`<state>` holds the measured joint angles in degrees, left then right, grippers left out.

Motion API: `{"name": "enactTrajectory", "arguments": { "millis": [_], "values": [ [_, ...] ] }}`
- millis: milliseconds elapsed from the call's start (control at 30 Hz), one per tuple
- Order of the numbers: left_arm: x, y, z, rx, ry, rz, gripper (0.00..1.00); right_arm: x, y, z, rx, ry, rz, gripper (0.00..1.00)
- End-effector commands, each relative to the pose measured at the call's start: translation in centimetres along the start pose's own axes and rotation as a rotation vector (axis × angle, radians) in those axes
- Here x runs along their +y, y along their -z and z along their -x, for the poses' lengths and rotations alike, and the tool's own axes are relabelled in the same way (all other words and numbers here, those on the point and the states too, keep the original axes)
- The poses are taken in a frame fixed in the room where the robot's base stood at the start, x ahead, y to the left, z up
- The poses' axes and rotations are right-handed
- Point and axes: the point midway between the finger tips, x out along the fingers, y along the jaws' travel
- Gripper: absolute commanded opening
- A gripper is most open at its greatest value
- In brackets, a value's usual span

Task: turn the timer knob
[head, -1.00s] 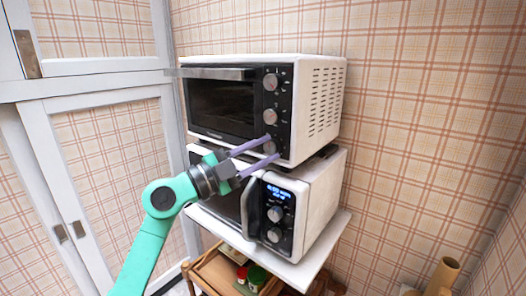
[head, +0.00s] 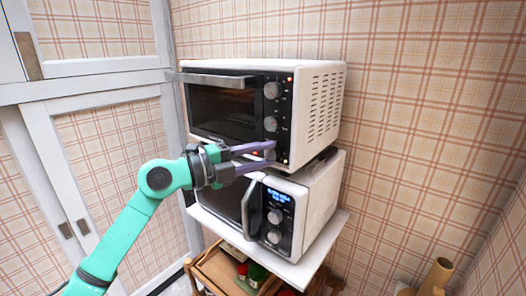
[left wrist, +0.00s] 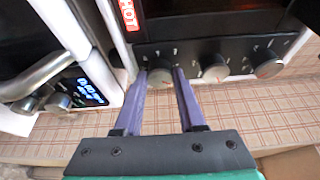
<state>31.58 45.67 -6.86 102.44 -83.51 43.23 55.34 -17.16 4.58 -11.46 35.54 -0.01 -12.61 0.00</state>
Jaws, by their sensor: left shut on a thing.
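A white toaster oven (head: 318,103) with a black front has a column of three round knobs. The top knob (head: 271,90) and middle knob (head: 270,124) show clearly. The bottom knob is mostly hidden by my left gripper (head: 272,154) in the head view. In the left wrist view this bottom knob (left wrist: 160,79) sits between the two purple fingers, which are shut on it. The other two knobs, the middle one (left wrist: 213,67) and the top one (left wrist: 268,65), stand to its right there. The knob labels are too small to read. My right gripper is not in view.
A white microwave (head: 322,204) with a lit display (head: 279,195) and a protruding door handle (head: 250,204) stands directly below the oven. Both stand on a white-topped cart (head: 305,264). The oven's bar handle (head: 217,79) sticks out above my arm. White cabinet doors are on the left.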

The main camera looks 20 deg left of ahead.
Motion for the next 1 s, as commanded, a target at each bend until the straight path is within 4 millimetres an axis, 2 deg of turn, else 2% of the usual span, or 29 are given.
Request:
{"name": "enactTrajectory", "arguments": {
  "millis": [333, 867, 900, 933, 1000],
  "values": [
    [-0.04, 0.05, -0.03, 0.002, -0.063, -0.144, 0.00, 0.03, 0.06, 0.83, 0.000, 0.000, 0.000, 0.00],
    [0.08, 0.07, -0.05, 0.002, -0.074, -0.168, 0.00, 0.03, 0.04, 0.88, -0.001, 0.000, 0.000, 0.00],
    [0.08, 0.07, -0.05, 0.002, -0.074, -0.168, 0.54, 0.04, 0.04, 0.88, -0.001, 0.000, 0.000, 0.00],
    [0.07, 0.07, -0.04, 0.002, -0.074, -0.167, 0.66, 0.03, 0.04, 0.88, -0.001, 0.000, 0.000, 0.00],
    [0.04, 0.06, -0.04, 0.002, -0.073, -0.167, 0.69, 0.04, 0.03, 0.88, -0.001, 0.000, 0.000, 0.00]
  ]
}}
